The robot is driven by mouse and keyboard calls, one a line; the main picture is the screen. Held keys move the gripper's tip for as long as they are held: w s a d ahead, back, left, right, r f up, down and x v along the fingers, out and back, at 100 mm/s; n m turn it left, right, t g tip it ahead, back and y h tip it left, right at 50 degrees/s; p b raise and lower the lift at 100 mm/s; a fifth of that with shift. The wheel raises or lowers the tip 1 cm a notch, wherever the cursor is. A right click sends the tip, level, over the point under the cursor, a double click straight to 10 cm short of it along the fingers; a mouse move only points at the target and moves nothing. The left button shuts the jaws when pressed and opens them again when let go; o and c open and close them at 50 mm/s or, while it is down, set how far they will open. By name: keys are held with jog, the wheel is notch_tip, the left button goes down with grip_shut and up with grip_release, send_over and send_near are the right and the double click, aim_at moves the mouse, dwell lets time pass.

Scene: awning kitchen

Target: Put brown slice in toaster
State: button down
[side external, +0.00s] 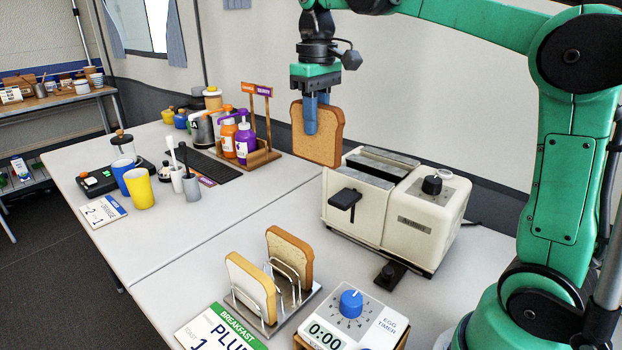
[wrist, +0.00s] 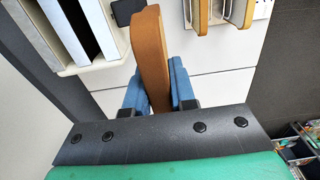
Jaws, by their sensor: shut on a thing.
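A brown bread slice (side external: 318,138) is held upright in my gripper (side external: 317,122), whose blue fingers are shut on it. In the side external view, the slice is in the air to the left of and behind the cream toaster (side external: 357,209), apart from its slots. In the wrist view, the slice (wrist: 152,50) stands between the blue fingers (wrist: 157,88), to the right of the toaster (wrist: 95,65). The toaster's slots show as dark openings on its top, with a black lever on its front. Whether anything lies in the slots is unclear.
A wire rack (side external: 272,293) holds two pale-faced slices at the front. An egg timer (side external: 351,318) stands to its right, and a breakfast card (side external: 222,330) to its left. Cups, bottles and a caddy (side external: 262,157) stand at the back left. The middle table is clear.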

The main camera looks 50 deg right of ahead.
jog(key=s+d, duration=0.4)
jog(key=d, duration=0.8)
jog(key=shift+w+a+f, duration=0.1)
jog(key=shift+w+f, duration=0.05)
jog(key=shift+f, duration=2.2)
jog(key=shift+w+a+f, duration=0.1)
jog(key=shift+f, duration=2.25)
jog(key=shift+c, duration=2.1)
grip_release()
notch_tip(320, 180, up, 7)
